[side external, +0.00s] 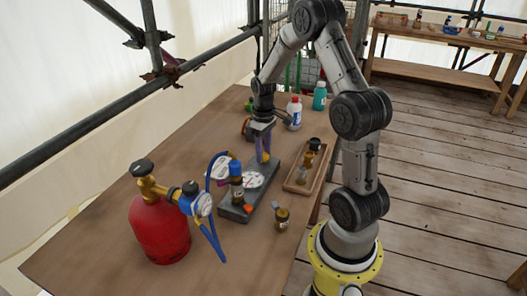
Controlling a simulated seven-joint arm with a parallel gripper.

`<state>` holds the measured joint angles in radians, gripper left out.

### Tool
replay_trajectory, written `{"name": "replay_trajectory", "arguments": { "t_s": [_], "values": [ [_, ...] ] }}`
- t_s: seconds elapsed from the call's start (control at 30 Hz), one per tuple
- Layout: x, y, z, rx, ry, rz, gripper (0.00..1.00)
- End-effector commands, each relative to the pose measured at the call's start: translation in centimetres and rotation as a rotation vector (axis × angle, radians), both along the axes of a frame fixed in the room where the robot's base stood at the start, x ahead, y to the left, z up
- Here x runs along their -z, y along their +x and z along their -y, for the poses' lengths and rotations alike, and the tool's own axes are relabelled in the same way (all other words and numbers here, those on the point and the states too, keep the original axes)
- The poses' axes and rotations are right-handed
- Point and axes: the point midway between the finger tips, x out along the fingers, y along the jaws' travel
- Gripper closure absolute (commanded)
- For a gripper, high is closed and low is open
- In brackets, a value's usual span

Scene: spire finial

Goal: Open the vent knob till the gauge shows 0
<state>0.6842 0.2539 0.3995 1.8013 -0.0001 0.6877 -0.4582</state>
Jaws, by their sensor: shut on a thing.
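My gripper (263,148) points down over the far end of a grey base block (237,214) on the table. It is shut on a slim purple and yellow piece; its fingers hide much of it, and I cannot tell whether this is the vent knob. A white round gauge dial (253,180) sits on the block just in front of my gripper. Its needle and figures are too small to read. A brass fitting with a blue cap (235,168) stands upright on the block, with another white gauge (219,168) beside it.
A red cylinder (160,230) with a brass valve, a gauge (203,205) and a blue hose (217,243) stands front left. A small brass part (282,217) and a wooden tray (291,187) lie right. Bottles (294,112) stand behind.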

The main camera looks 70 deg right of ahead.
Motion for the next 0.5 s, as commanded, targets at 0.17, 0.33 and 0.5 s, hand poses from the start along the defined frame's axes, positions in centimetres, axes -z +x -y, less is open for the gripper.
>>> {"name": "replay_trajectory", "arguments": {
  "t_s": [0.17, 0.33, 0.5],
  "values": [
    [-0.13, 0.08, 0.04, 0.001, -0.002, 0.003, 0.31],
    [-0.07, 0.05, 0.02, 0.001, -0.001, 0.002, 0.27],
    [-0.16, 0.05, 0.02, 0.001, -0.001, 0.002, 0.27]
  ]
}}
